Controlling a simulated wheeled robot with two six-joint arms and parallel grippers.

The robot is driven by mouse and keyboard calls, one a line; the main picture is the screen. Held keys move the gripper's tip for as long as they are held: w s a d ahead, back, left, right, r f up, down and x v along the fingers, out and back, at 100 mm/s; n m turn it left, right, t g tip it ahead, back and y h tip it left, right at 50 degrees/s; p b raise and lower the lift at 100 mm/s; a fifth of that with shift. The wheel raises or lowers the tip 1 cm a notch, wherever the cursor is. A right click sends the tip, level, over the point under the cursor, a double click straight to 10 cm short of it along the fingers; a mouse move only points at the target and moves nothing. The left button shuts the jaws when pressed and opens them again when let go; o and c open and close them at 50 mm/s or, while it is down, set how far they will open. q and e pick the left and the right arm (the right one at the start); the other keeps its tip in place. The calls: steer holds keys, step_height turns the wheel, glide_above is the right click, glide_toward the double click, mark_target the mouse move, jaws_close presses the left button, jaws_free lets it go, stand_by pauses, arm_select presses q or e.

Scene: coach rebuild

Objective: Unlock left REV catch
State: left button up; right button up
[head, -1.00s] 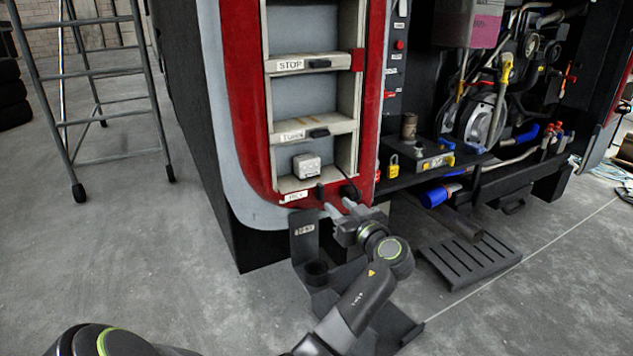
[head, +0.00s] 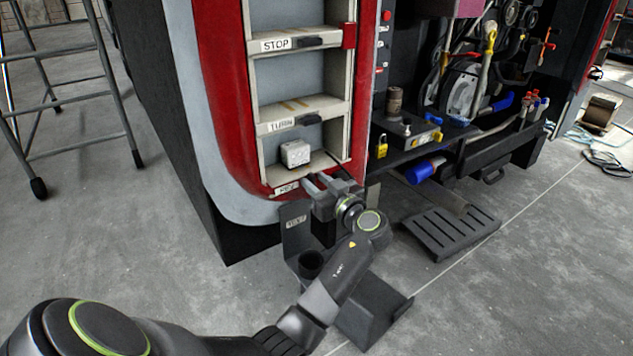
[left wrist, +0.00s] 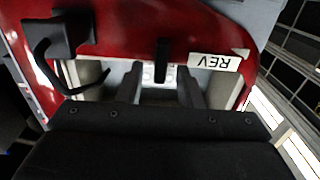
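The bottom lamp compartment of the red coach corner carries a white REV label (head: 286,188); it appears upside down in the left wrist view (left wrist: 214,62). The small black REV catch (left wrist: 162,60) stands left of the label in that view. My left gripper (head: 314,181) is at the catch, its fingers pointing at the red panel. In the left wrist view its fingers (left wrist: 162,78) are apart, with the catch showing between them; I cannot tell whether they touch it. In the head view the gripper hides the catch. My right gripper is out of view.
The STOP catch (head: 310,41) and TURN catch (head: 308,119) sit above. A white block (head: 295,153) rests in the REV compartment. A black hooked part (left wrist: 70,35) is beside the catch. A dark bracket (head: 294,220) stands below; a ladder (head: 70,100) is at left.

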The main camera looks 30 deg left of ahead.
arm_select(q)
jaws_close()
